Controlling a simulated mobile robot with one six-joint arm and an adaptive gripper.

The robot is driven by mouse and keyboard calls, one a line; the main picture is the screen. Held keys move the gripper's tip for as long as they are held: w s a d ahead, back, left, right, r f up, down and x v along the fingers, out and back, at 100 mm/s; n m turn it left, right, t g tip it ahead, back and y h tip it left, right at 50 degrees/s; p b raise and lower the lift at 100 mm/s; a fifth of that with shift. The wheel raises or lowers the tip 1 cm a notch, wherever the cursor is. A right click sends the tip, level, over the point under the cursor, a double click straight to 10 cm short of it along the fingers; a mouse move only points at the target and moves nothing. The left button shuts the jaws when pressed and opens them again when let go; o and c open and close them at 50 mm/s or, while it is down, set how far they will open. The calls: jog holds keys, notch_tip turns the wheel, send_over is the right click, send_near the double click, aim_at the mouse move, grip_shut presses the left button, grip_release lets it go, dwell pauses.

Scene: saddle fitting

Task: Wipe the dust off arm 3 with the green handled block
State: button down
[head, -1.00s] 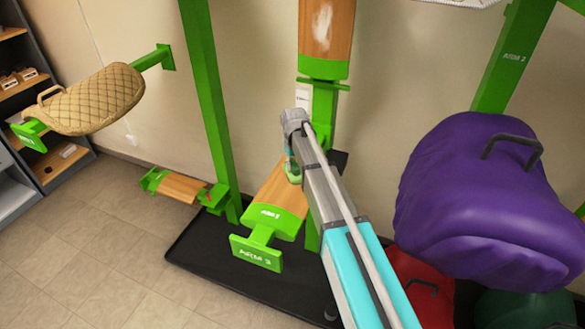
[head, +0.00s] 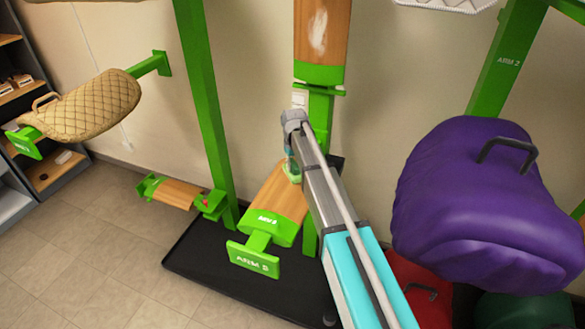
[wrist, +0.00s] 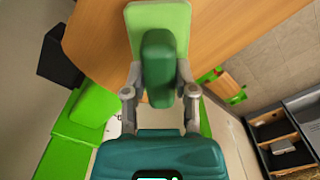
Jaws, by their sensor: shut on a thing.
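Arm 3 (head: 280,190) is a low green rack arm with a wooden top and a labelled green end plate. My gripper (head: 291,160) is over the wood's far part. In the wrist view my gripper (wrist: 160,78) is shut on the dark green handle of the green handled block (wrist: 158,22), whose light green pad lies against or just above the wood. In the head view the block (head: 292,174) is small and partly hidden. I see no dust on the visible wood of arm 3; my arm hides its right side.
Above, another wooden arm (head: 318,30) has a pale dusty patch. A purple covered saddle (head: 480,200) hangs to the right, a tan quilted one (head: 80,105) to the left. A green upright (head: 205,110) stands left of arm 3. A black tray (head: 195,265) lies below; the left floor is clear.

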jog(key=shift+w+d, duration=0.2)
jog(key=shift+w, duration=0.3)
jog(key=shift+r+p, duration=3)
jog(key=shift+p, duration=0.1)
jog(key=shift+r+p, duration=1.5)
jog(key=shift+r, duration=0.05)
jog(key=shift+s+d+f, duration=0.1)
jog(key=shift+s+f, duration=0.05)
